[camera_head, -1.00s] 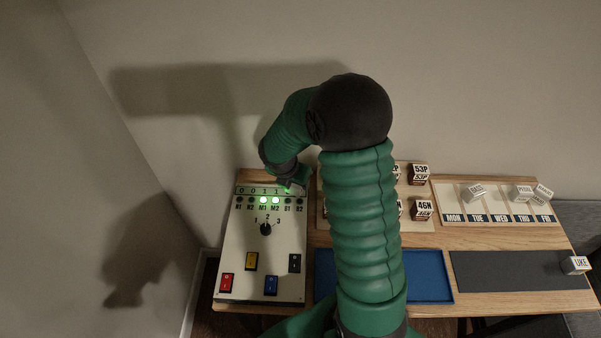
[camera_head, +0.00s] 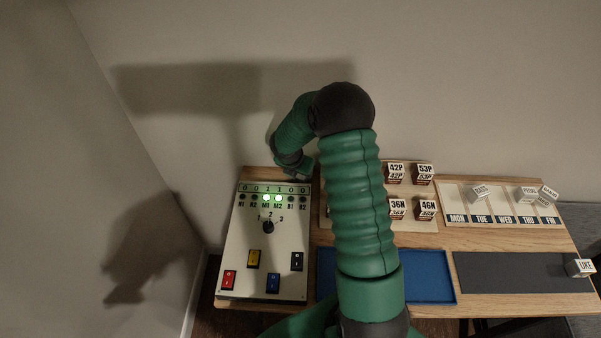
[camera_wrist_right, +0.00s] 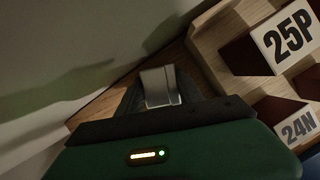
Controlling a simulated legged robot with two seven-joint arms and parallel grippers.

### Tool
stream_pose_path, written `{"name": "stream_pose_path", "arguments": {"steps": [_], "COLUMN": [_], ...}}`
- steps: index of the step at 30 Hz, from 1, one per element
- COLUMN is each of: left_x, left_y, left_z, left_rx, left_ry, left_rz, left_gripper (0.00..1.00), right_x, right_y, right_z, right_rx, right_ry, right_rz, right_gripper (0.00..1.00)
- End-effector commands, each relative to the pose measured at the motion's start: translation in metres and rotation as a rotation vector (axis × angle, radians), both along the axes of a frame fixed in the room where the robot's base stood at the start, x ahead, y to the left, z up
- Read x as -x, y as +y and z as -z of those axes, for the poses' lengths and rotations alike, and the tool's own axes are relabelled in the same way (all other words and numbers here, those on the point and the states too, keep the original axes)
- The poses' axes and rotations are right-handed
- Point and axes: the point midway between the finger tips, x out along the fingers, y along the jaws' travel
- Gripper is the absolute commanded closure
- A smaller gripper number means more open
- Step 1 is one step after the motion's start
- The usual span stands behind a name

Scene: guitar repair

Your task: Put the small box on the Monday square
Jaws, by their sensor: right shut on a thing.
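My right gripper (camera_head: 302,173) is at the back of the table, by the top right corner of the switch panel. The right wrist view shows its fingers (camera_wrist_right: 162,100) shut on a small pale grey box (camera_wrist_right: 160,86). Any label on it is hidden, and in the head view I cannot make it out. The Monday square (camera_head: 455,200), marked MON, is empty on the weekday board at the right, well away from my gripper. My left gripper is not in view.
The switch panel (camera_head: 247,225) has two green lamps lit. Numbered boxes such as 53P (camera_head: 425,174) and 46N (camera_head: 428,208) stand on a wooden rack behind my arm. A blue tray (camera_head: 430,285) and a dark mat (camera_head: 505,275) lie in front.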

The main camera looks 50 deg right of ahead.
Motion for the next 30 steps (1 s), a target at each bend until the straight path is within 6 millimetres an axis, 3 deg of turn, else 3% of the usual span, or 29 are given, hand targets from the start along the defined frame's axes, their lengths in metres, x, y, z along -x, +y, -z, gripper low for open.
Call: {"name": "stream_pose_path", "arguments": {"steps": [2,3,7,15,19,30], "left_x": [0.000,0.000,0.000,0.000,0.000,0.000], "left_y": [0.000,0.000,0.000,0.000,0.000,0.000], "left_z": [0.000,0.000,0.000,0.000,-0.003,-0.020], "left_rx": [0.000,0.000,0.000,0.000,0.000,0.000], "left_ry": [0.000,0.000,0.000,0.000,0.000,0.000], "left_rz": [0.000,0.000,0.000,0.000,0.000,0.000], "left_gripper": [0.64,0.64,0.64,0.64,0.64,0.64], "right_x": [0.000,0.000,0.000,0.000,0.000,0.010], "right_y": [0.000,0.000,0.000,0.000,0.003,0.036], "right_z": [0.001,0.001,0.000,0.000,-0.010,-0.093], "right_rx": [0.000,0.000,0.000,0.000,0.001,0.002], "right_ry": [0.000,0.000,0.000,0.000,-0.001,-0.002], "right_rz": [0.000,0.000,0.000,0.000,-0.001,-0.002], "right_gripper": [1.00,0.53,0.36,0.35,0.35,0.35]}}
